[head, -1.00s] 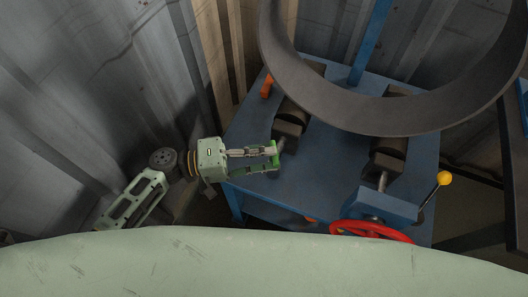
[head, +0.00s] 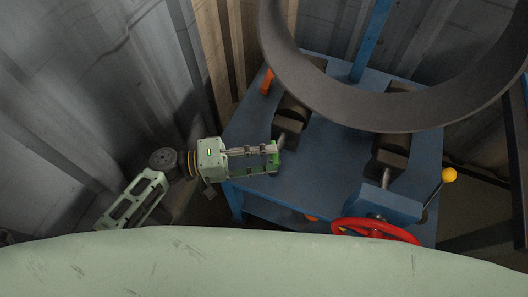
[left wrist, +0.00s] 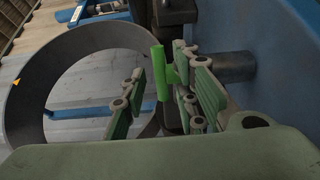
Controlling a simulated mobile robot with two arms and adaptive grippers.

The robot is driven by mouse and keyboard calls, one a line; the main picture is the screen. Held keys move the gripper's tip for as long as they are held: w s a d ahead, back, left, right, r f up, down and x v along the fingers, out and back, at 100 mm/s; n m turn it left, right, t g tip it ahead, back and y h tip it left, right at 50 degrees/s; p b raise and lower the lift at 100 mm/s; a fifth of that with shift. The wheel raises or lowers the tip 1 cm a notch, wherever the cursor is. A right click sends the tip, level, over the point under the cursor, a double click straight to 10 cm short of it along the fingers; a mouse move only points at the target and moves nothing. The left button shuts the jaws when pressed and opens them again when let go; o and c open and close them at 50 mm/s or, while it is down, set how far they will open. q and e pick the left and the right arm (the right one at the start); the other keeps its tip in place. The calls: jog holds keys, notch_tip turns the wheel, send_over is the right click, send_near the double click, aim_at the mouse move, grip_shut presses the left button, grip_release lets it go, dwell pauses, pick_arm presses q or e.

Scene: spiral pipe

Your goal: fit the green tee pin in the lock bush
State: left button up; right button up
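The green tee pin (left wrist: 162,73) shows in the left wrist view with its crossbar upright and a short stem pointing right, behind the right finger. In the head view the green pin (head: 273,159) is at the tips of my left gripper (head: 268,160), over the left side of the blue table. My left gripper (left wrist: 158,88) has its fingers apart, one on either side of the pin; the left finger is clear of it. A grey cylinder (left wrist: 236,67) stands out from the blue surface just beyond the right finger; I cannot tell if it is the lock bush. My right gripper is out of view.
The blue table (head: 325,185) carries dark rollers (head: 393,150) and a large curved dark pipe (head: 390,118) overhead. A red handwheel (head: 375,231) and a yellow-knobbed lever (head: 449,175) are at the right. An orange part (head: 267,82) is at the back left. Corrugated walls stand close on the left.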

pick_arm(q)
jog(key=shift+a, duration=0.1)
jog(key=shift+v, duration=3.95)
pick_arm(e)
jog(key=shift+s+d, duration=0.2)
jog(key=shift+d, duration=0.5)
pick_arm(q)
jog(key=x, duration=0.2)
jog(key=p+x, duration=0.1)
jog(key=x, duration=0.2)
jog(key=r+x, duration=0.1)
jog(key=x, duration=0.2)
jog(key=shift+r, duration=0.1)
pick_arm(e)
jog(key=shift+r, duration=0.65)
